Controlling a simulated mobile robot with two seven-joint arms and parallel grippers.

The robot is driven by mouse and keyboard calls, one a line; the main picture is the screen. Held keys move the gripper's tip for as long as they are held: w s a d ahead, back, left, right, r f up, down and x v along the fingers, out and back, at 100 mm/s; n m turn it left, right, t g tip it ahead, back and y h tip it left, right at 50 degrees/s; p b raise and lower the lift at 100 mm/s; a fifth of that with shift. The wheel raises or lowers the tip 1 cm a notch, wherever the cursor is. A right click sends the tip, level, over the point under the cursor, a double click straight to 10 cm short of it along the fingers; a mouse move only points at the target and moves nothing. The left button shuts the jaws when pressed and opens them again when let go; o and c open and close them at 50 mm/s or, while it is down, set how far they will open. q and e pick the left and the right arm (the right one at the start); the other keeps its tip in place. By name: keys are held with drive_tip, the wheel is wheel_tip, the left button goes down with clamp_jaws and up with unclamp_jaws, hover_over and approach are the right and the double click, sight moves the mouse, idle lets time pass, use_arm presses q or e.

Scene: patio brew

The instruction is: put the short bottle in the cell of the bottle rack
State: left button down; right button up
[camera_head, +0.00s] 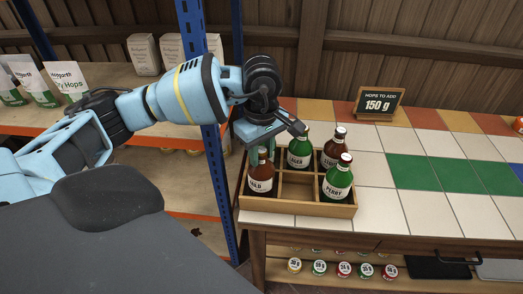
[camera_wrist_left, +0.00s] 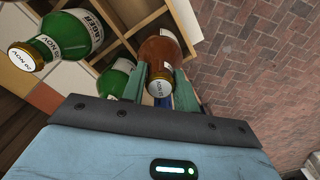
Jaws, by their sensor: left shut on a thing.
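The bottle rack (camera_head: 300,208) is a wooden crate with cells at the front of the tiled counter. My left gripper (camera_head: 260,154) is shut on a brown bottle (camera_head: 262,181), over the rack's front left cell. The bottle looks upright, its lower end at that cell; whether it touches the floor is hidden. In the left wrist view, the brown bottle (camera_wrist_left: 161,50) shows between the fingers of the left gripper (camera_wrist_left: 160,87). A green bottle (camera_head: 299,152), another brown bottle (camera_head: 334,149) and a green bottle (camera_head: 337,181) stand in other cells. My right gripper is out of view.
The front middle cell (camera_head: 297,189) looks empty. A blue shelf post (camera_head: 216,165) rises close to the rack's left. A small sign (camera_head: 378,103) stands at the back. The tiled counter (camera_head: 415,145) right of the rack is clear. Lidded jars (camera_head: 343,269) sit below.

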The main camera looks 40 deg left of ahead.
use_arm(q)
drive_tip(key=shift+r, duration=0.1)
drive_tip(key=c, duration=1.1)
unclamp_jaws()
drive_tip(key=shift+f, duration=0.2)
drive_tip(key=shift+o, duration=0.2)
wheel_tip(320, 180, up, 12)
drive_tip(key=shift+r, duration=0.15)
